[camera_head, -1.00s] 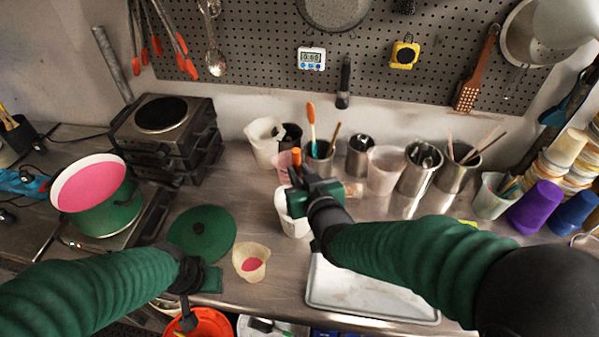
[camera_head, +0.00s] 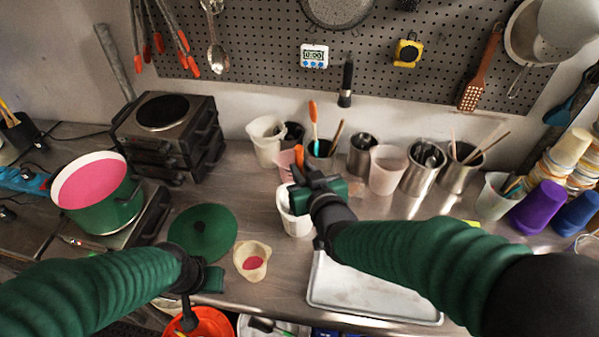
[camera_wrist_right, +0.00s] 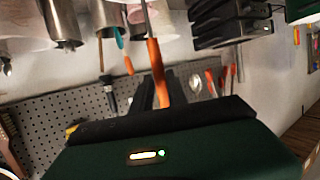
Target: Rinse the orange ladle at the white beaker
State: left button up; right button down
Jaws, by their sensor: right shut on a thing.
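My right gripper (camera_head: 312,182) is shut on the orange handle of the ladle (camera_head: 299,156), above the white beaker (camera_head: 296,224). The handle (camera_wrist_right: 158,72) also shows between the dark fingers in the right wrist view, with a thin metal shaft running to the top edge. The ladle's bowl is hidden, so I cannot tell whether it is inside the beaker. The gripper covers part of the beaker's mouth. My left gripper (camera_head: 188,318) hangs low at the counter's front edge, over an orange bucket (camera_head: 212,322); its fingers are unclear.
A small cup with pink liquid (camera_head: 252,262) and a green lid (camera_head: 203,232) lie left of the beaker. A white tray (camera_head: 375,292) lies in front on the right. Utensil cups and a clear beaker (camera_head: 387,172) stand behind. A green pot (camera_head: 112,215) is far left.

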notch_tip(320, 180, up, 11)
jog(key=p, duration=0.7)
jog(key=shift+s+a, duration=0.35)
jog(key=shift+a, duration=0.1)
dwell(2.6)
jog(key=shift+f, duration=0.2)
dwell(2.9)
notch_tip(320, 180, down, 11)
jog(key=b, duration=1)
jog(key=shift+w+d+r, duration=0.2)
jog(key=shift+w+d, duration=0.1)
jog(key=shift+d, duration=0.05)
